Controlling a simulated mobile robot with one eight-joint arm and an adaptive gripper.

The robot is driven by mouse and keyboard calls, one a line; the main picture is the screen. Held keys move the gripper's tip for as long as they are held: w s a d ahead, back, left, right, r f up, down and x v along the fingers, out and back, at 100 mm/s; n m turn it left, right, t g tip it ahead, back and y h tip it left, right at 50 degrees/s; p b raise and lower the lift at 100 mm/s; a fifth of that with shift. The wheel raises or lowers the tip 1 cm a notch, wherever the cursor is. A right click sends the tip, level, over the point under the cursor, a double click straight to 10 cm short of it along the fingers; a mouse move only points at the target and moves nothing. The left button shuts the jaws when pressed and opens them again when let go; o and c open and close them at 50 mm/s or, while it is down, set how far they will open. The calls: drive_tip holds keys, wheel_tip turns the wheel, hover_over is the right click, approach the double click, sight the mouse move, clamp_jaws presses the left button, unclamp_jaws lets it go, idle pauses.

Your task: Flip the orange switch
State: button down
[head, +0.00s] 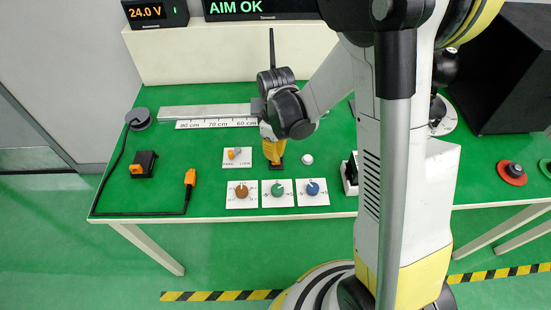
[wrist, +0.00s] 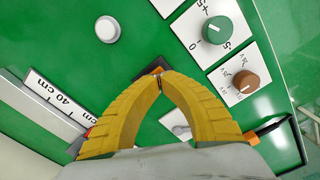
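The orange switch (head: 233,155) is a small lever with a grey part, on a white plate (head: 229,163) lettered PARK and LOCK in the head view. My gripper (head: 273,164) points down over the green table, to the right of that plate and apart from it in the picture. In the wrist view the two yellow fingers of my gripper (wrist: 160,78) meet at their tips with nothing visible held. Part of a white plate (wrist: 174,124) shows between the fingers; the lever itself is hidden there. A small orange and black bit behind the tips is unclear.
Brown (head: 241,190), green (head: 277,189) and blue (head: 312,187) dials sit in front of my gripper. A white button (head: 307,159) is to its right, a ruler (head: 217,125) behind. A black box (head: 143,164) and a cable with an orange plug (head: 190,177) lie left.

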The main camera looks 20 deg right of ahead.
drive_tip(key=shift+f+b, duration=1.05)
drive_tip(key=shift+f, duration=0.2)
idle(0.3)
drive_tip(key=shift+r+p, duration=2.55)
drive_tip(key=shift+r, duration=1)
drive_tip(key=shift+r, duration=0.3)
drive_tip(key=s+r+m+t, duration=0.3)
drive_tip(key=s+r, duration=0.3)
drive_tip(key=r, duration=0.3)
drive_tip(key=s+r+m+t, duration=0.4)
drive_tip(key=s+r+m, duration=0.1)
drive_tip(key=r, duration=0.3)
drive_tip(key=shift+s+r, duration=0.35)
drive_tip(key=shift+s, duration=0.5)
